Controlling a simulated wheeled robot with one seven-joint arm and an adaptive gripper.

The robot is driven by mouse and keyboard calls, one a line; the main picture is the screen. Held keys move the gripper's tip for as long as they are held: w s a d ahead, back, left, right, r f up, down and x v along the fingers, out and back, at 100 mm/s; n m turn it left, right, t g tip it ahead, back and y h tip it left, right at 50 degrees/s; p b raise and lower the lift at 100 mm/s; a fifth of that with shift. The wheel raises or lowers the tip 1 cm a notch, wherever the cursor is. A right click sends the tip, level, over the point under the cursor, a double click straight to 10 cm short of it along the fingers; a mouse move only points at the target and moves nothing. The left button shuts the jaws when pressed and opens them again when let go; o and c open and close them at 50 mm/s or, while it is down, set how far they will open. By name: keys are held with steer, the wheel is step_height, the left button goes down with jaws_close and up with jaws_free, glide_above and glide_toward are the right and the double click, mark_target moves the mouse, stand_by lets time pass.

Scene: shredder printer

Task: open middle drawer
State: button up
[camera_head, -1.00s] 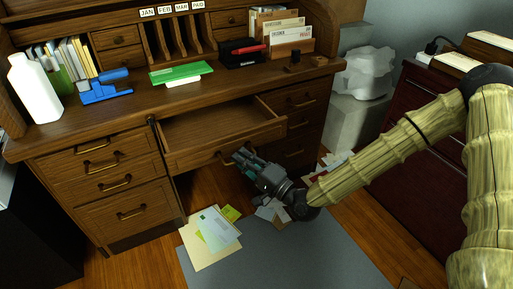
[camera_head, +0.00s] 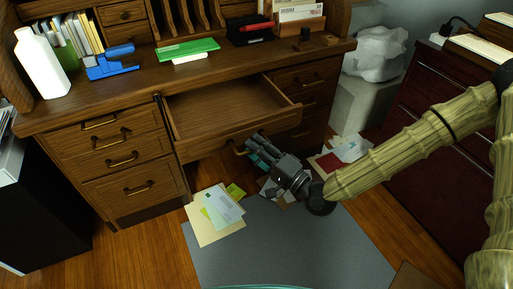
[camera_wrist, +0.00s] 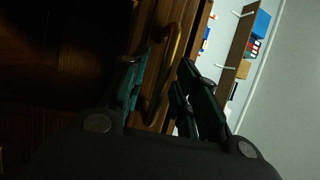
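The middle drawer (camera_head: 225,144) of the wooden desk stands pulled out, and its empty inside shows in the head view. Its curved brass handle (camera_head: 238,148) is on the drawer front, partly hidden by my gripper (camera_head: 258,143). In the wrist view the handle (camera_wrist: 168,65) runs slanted between the two dark green fingers of my gripper (camera_wrist: 163,72). The exact contact is dark and hard to see.
Closed drawers (camera_head: 122,160) flank the middle one. A dark red cabinet (camera_head: 440,150) stands at right.

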steer(key=v, duration=1.2)
steer(key=shift+f, duration=0.1)
stand_by(0.4)
steer(key=s+f+n+g+h, duration=0.2)
steer(key=s+f+g+h, duration=0.15)
steer(key=f, duration=0.65)
steer(key=s+f+n+g+h, duration=0.1)
steer(key=s+f+g+h, duration=0.3)
steer(key=f, duration=0.7)
steer(key=s+d+f+n+g+h, duration=0.2)
steer(key=s+d+f+g+h, duration=0.15)
steer(key=s+d+f, duration=0.35)
steer(key=s+d+f+n+g+h, duration=0.2)
steer(key=s+d+f+h, duration=0.3)
steer(key=s, duration=0.4)
step_height(320, 180, up, 27)
steer(key=d+y+p, duration=0.1)
steer(key=p, duration=2.5)
steer(key=shift+s+r, duration=0.15)
steer(key=shift+s, duration=0.05)
